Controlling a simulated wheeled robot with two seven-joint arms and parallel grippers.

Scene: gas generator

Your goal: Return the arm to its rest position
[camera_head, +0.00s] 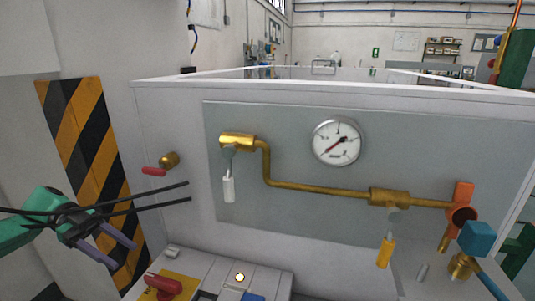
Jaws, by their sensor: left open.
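My left gripper (122,256) reaches in from the left edge, with a green body and two purple-grey fingers. The fingers are apart, and no object shows between them. Thin dark rods cross the gripper and extend right in front of the white panel side. The gripper is left of and below the small red-handled valve (154,171), apart from it in the picture. My right gripper is not in view.
A grey panel (300,225) carries a brass pipe (320,188), a round gauge (337,141), a white-handled valve (229,188) and a yellow-handled valve (385,252). A blue block (478,239) sits at right. A red switch (163,284) is below; a striped post (88,150) stands behind the gripper.

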